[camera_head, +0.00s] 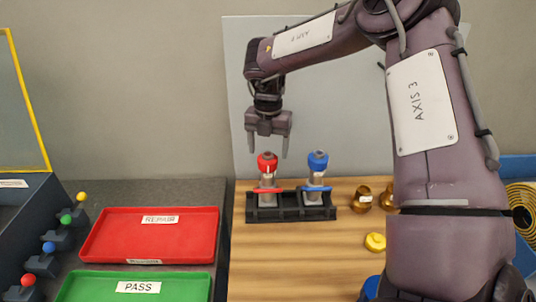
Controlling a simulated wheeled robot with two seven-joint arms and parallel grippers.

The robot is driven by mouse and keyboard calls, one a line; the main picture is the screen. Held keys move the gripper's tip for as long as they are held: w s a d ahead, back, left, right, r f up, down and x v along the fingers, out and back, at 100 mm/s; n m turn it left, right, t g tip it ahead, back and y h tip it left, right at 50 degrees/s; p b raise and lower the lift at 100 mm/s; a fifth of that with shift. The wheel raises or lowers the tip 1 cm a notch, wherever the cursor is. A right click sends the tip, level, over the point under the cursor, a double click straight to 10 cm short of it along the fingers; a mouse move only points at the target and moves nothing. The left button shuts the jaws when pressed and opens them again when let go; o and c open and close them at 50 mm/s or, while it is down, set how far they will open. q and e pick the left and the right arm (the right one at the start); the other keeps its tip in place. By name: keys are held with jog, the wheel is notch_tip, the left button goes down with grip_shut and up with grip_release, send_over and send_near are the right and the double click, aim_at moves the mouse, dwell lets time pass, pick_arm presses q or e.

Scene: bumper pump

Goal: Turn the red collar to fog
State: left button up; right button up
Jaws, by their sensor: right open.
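Two nozzles stand upright side by side in a dark rack (290,214) at the back of the wooden table. The left nozzle has a red collar (267,163) near its top and a red ring lower down. The right nozzle has a blue collar (317,162) and a blue ring. My right gripper (267,148) points down, open and empty, just above the red collar. Any fog marking on the collar is too small to read. My left gripper is not in view.
A red tray (100,246) labelled REPAIR and a green tray (75,290) labelled PASS lie at left. Brass fittings (362,199) and a yellow part (375,242) lie right of the rack. Colored knobs (49,248) line the left edge. Wood before the rack is clear.

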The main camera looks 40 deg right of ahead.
aim_at(268, 153)
jog(key=f, duration=0.4)
jog(key=shift+w+d+p, duration=0.15)
jog(key=shift+w+p, duration=0.1)
jog(key=shift+p, duration=0.1)
jog(key=shift+s+r, duration=0.1)
jog(key=c, duration=1)
